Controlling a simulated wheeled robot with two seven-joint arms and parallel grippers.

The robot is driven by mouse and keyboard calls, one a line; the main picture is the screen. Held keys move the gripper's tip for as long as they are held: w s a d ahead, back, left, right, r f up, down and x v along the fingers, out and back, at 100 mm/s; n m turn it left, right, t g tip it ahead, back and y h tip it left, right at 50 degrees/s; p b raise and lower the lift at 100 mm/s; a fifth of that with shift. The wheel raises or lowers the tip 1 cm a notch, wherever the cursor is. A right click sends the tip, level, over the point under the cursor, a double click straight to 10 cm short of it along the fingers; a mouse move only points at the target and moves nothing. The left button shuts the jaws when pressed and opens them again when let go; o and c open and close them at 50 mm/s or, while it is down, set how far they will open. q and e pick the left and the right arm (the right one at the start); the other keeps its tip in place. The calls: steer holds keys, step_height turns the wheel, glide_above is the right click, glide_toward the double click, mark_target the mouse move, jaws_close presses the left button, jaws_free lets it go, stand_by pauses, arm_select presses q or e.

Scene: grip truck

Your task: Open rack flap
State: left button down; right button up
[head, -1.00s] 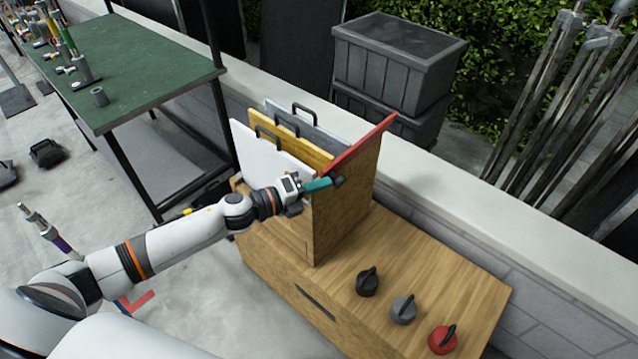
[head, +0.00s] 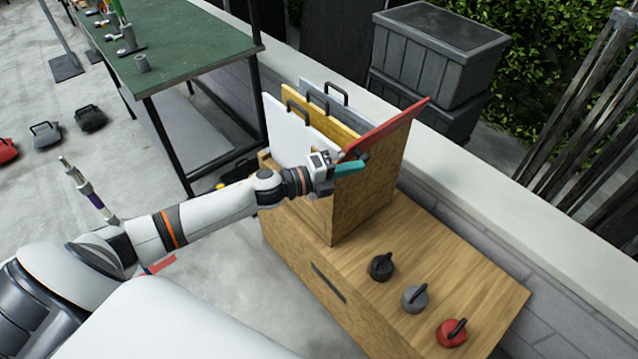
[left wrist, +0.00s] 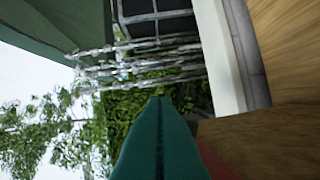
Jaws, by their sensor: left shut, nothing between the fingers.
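A red flap (head: 392,128) lies sloped along the top edge of the wooden rack (head: 372,195), which stands on the wooden cabinet. My left gripper (head: 364,162) has teal fingers, closed together with nothing between them. In the head view they lie across the rack's upper side, just below the flap's near end. I cannot tell whether they touch it. In the left wrist view the shut teal fingers (left wrist: 160,125) point up the picture, beside a wooden panel (left wrist: 265,140) and a sliver of red (left wrist: 215,160). My right gripper is not in view.
White, yellow and grey panels with black handles (head: 305,105) stand upright in the rack. Black, grey and red knobbed pieces (head: 415,298) sit on the cabinet top (head: 475,275). A green table (head: 190,50) stands at the left; a low wall (head: 480,170) runs behind.

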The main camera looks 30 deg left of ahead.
arm_select(q)
steer(key=b+v, duration=0.2)
steer(key=v, duration=0.8)
steer(key=shift+a+b, duration=0.2)
steer(key=shift+b, duration=0.1)
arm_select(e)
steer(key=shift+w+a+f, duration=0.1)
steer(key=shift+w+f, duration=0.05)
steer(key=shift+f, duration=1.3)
